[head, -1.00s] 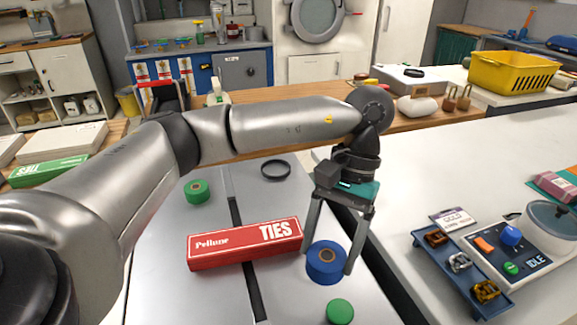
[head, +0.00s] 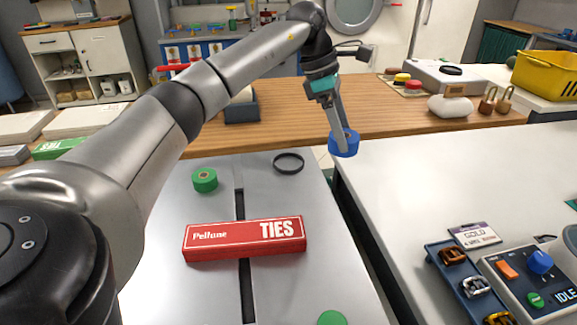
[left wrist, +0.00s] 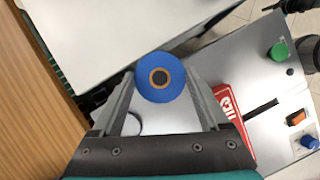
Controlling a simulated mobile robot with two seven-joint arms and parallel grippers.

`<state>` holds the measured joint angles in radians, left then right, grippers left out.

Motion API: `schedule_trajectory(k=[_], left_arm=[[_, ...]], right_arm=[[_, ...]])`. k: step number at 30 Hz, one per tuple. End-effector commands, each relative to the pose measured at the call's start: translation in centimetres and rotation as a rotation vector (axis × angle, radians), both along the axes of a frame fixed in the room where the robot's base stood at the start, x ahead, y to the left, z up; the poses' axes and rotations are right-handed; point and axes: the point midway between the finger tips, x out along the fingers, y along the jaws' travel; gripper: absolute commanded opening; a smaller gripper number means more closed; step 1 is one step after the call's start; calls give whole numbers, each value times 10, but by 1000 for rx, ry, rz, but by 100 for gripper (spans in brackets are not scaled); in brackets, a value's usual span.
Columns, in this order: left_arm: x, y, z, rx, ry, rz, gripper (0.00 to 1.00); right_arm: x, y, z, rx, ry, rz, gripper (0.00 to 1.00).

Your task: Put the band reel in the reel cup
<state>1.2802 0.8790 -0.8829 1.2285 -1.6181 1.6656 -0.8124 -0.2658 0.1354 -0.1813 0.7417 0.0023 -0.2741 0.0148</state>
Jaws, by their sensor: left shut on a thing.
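The blue band reel (head: 343,146) with a brown core is held in my left gripper (head: 341,136), off the table, over the gap between the grey table and the wooden counter. In the left wrist view the reel (left wrist: 148,90) sits between the two finger ends of the left gripper (left wrist: 161,84). A shallow dark ring (head: 289,163) lies at the far end of the grey table; I cannot tell whether it is the reel cup. My right gripper is not in view.
A red TIES box (head: 245,239) lies across the grey table (head: 205,290). A dark box (head: 241,108) stands on the wooden counter (head: 400,120). A control panel and small tray occupy the white counter (head: 420,180).

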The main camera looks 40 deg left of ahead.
Motion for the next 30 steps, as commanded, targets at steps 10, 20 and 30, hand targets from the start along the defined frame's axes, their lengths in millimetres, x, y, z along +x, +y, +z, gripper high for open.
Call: schedule_trajectory(k=[10, 20, 30], left_arm=[[26, 62, 23, -1, -3, 612, 21], [37, 128, 43, -1, -4, 1208, 21], [35, 171, 50, -1, 0, 1587, 21]], right_arm=[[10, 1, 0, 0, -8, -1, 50], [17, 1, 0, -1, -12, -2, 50], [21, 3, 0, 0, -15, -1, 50]])
